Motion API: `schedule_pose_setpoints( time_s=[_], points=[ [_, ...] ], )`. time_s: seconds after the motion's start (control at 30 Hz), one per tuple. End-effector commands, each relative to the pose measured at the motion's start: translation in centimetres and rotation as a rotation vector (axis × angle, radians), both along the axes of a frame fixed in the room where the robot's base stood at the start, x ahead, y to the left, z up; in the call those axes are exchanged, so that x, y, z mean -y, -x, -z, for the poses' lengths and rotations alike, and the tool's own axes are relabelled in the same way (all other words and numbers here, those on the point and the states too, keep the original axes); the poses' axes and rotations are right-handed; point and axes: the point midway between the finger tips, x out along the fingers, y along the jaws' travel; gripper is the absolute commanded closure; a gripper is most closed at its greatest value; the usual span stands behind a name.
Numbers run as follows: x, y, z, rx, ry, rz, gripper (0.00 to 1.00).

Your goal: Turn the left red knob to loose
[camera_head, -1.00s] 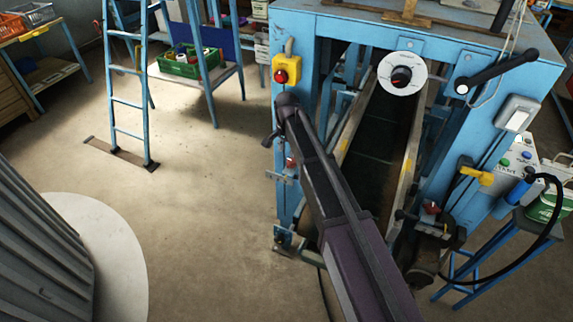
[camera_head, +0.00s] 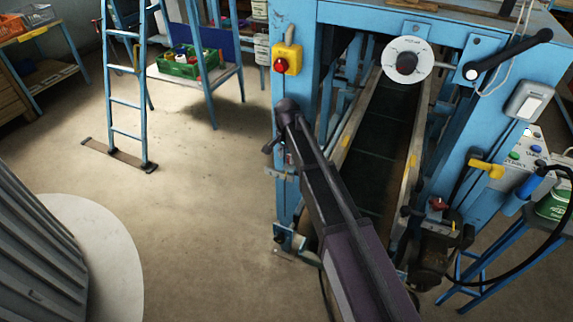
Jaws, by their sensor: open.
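A small red knob (camera_head: 289,159) shows on the left blue post of the machine, just beside my arm. My arm hides part of it, and its setting is too small to read. A matching red knob (camera_head: 438,204) is on the right side of the conveyor. My gripper (camera_head: 267,148) hangs from the arm's far end, small and dark, just left of the left knob in the picture. It is open and appears empty. I cannot tell its depth distance from the knob.
A yellow box with a red button (camera_head: 287,59) sits above on the left post. A white dial with a black knob (camera_head: 407,62) is over the conveyor belt (camera_head: 377,135). A blue ladder (camera_head: 125,90) stands left. The floor (camera_head: 200,220) left of the machine is clear.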

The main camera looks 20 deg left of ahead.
Motion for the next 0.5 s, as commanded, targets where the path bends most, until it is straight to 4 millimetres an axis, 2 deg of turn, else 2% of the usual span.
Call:
schedule_pose_setpoints(
  time_s=[0.03,0.2,0.5],
  points=[
    [0.0,0.0,0.7,0.0,0.0,0.0,0.47],
    [0.0,0.0,1.5,0.0,0.0,0.0,0.47],
    [0.0,0.0,1.9,0.0,0.0,0.0,0.47]
  ],
)
